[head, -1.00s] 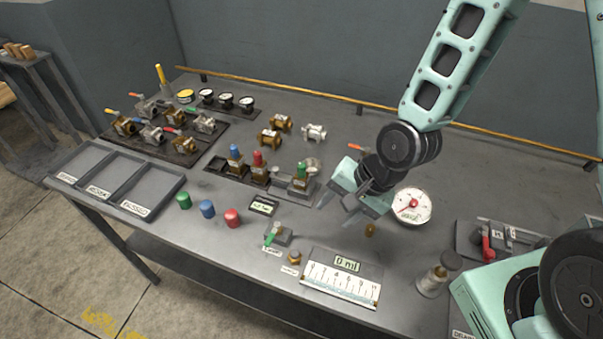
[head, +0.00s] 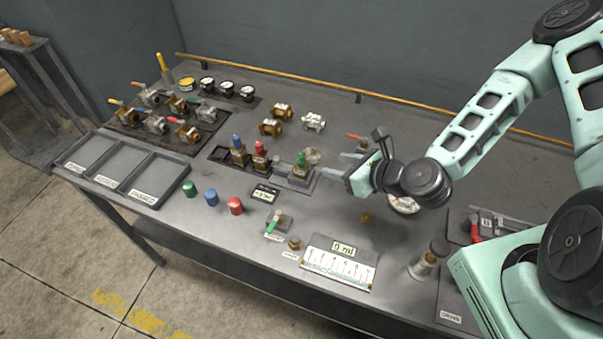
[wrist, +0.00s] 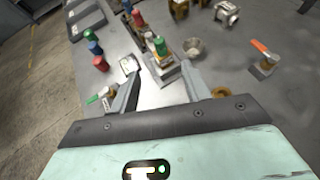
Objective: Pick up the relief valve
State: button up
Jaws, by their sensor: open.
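No label marks the relief valve, so I cannot tell for certain which part it is. Upright brass valves with a blue cap (head: 237,142) and a red cap (head: 259,149) stand in a dark rack. A green-capped valve (head: 300,161) stands upright on a grey block (head: 298,178) to their right; its green cap also shows in the wrist view (wrist: 159,45). My gripper (head: 345,165) is open and empty, just right of the green-capped valve and apart from it. In the wrist view its fingers (wrist: 160,92) point toward that valve.
Loose green, blue and red caps (head: 211,197) lie in front. A grey tray (head: 122,175) and a group of lever valves (head: 157,125) are at left. Brass fittings (head: 270,128) lie behind. A ruler panel (head: 340,262) is at the front; a dial gauge (head: 406,206) is partly behind my gripper.

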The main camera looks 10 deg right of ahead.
jog(key=b, duration=1.1)
send_near(304, 159)
jog(key=shift+f+x, duration=0.25)
jog(key=shift+x, duration=1.5)
jog(key=p+x, duration=0.2)
jog(key=x, duration=0.1)
jog(key=shift+w+a+r, duration=0.1)
jog(key=shift+w+a, duration=0.05)
jog(key=shift+w, duration=0.15)
jog(key=shift+p+x, duration=0.9)
jog(key=shift+x, duration=2.1)
jog(key=shift+c, duration=0.4)
grip_shut()
